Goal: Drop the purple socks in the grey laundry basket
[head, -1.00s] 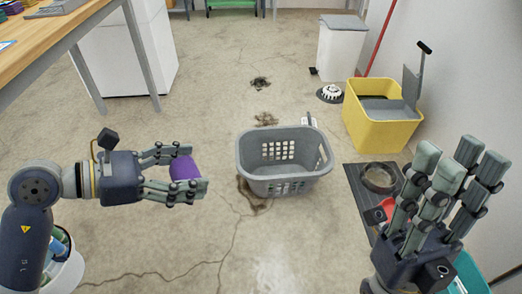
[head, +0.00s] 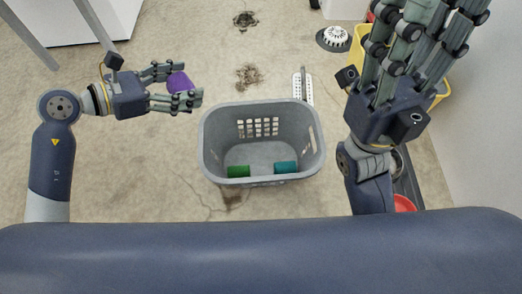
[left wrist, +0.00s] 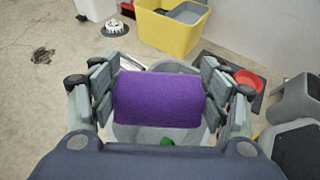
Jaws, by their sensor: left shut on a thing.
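The purple socks (head: 179,80), a rolled bundle, are held between the fingers of my left gripper (head: 184,88), left of the basket in the head view. In the left wrist view the purple roll (left wrist: 158,99) fills the space between the fingers. The grey laundry basket (head: 213,150) stands on the floor, open at the top. A green roll (head: 238,171) and a teal roll (head: 285,167) lie inside it. In the left wrist view part of the basket (left wrist: 150,134) shows behind the socks. My right gripper (head: 430,15) is empty, its fingers extended and spread, right of the basket.
A yellow bucket (left wrist: 172,32) stands by the wall, with a red dish (left wrist: 249,79) on a dark mat nearby. A white-and-black round thing (head: 333,39) and a white perforated item (head: 303,88) lie behind the basket. Floor left of the basket is clear.

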